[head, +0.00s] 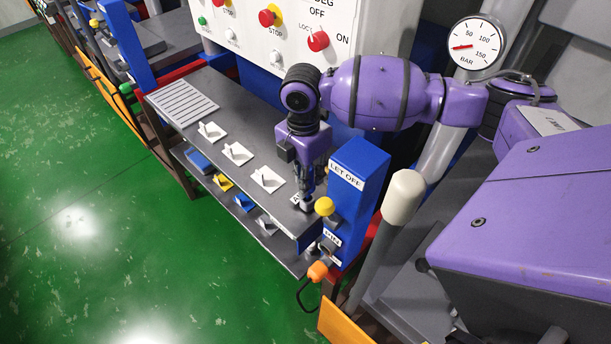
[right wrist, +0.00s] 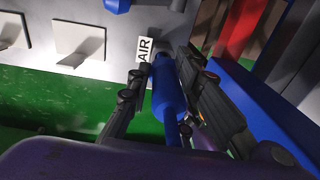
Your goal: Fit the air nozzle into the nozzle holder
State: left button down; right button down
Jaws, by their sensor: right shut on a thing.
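My right gripper (head: 305,197) points down at the right end of the grey shelf (head: 222,137) in the head view. In the right wrist view, the right gripper (right wrist: 164,68) is shut on the blue air nozzle (right wrist: 168,92), with a finger on each side of its thick body. A thinner blue stem runs towards the camera. A white AIR label (right wrist: 145,49) is close beside the nozzle. In the head view my gripper hides most of the nozzle. I cannot make out the nozzle holder, or whether the nozzle touches it. My left gripper is in neither view.
White plates with levers (head: 267,179) line the shelf to the left. A blue post (head: 352,190) with a yellow knob (head: 324,206) stands close to the right of my gripper. An orange piece (head: 317,270) on a black cable is below. Green floor lies open at left.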

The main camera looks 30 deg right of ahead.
jog(key=shift+f, duration=0.1)
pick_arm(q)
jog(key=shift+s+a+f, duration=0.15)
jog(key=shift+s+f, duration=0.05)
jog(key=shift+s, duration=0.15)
pick_arm(e)
jog(key=shift+f, duration=0.2)
jog(key=shift+f, duration=0.1)
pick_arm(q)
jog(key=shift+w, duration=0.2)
pick_arm(e)
jog(key=shift+f, duration=0.3)
jog(key=shift+f, duration=0.25)
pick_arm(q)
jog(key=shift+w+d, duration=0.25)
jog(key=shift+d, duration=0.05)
pick_arm(e)
jog(key=shift+f, duration=0.1)
jog(key=shift+f, duration=0.1)
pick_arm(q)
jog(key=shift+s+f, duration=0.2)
pick_arm(e)
jog(key=shift+f, duration=0.2)
